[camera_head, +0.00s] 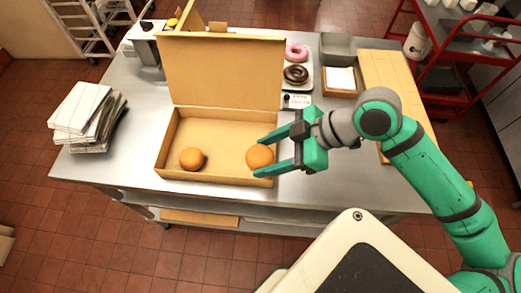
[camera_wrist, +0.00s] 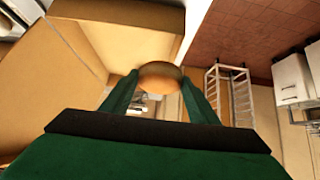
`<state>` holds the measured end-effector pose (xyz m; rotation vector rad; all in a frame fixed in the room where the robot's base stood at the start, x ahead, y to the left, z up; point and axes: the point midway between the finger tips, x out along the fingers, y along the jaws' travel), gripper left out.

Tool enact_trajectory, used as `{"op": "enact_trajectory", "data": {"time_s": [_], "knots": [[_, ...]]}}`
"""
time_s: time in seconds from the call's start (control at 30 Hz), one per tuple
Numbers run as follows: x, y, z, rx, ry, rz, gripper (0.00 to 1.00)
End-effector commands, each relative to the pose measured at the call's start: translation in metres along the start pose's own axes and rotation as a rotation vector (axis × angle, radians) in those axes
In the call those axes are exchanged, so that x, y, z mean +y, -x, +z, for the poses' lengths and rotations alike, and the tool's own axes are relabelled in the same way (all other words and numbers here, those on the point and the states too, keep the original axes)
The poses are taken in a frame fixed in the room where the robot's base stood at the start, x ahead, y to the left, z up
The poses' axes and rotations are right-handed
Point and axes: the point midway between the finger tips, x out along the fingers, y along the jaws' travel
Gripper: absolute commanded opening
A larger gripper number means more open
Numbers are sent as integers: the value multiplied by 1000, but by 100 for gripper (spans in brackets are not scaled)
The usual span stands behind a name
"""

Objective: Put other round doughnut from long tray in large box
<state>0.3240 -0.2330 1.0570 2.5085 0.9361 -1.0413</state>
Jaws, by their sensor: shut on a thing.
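The large cardboard box (camera_head: 222,177) stands open on the steel table, its lid raised at the back. One plain round doughnut (camera_head: 192,159) lies in the left part of the box. My gripper (camera_head: 262,157) is at the right end of the box, shut on the other round doughnut (camera_head: 259,156). In the wrist view this doughnut (camera_wrist: 160,76) sits between the two green fingertips. I cannot tell whether it touches the box floor. The long tray (camera_head: 308,75), partly hidden by the lid, holds a pink ring doughnut (camera_head: 297,51) and a chocolate ring doughnut (camera_head: 296,73).
Stacked flat boxes (camera_head: 87,112) are at the table's left end. A small brown container (camera_head: 340,82) and a wooden board (camera_head: 388,75) are at the right. The raised lid (camera_head: 222,72) stands behind the box. The table's front right is clear.

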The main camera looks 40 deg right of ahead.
Motion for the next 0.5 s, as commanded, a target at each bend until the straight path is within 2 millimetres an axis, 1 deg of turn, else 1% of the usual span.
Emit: {"op": "enact_trajectory", "data": {"time_s": [0.03, 0.2, 0.3, 0.5], "knots": [[11, -6, 1, 0, 0, -1, 32], [33, -30, 17, 0, -3, 1, 32], [42, -41, 24, 1, -4, 2, 32], [50, -49, 28, 1, -1, 3, 32]]}}
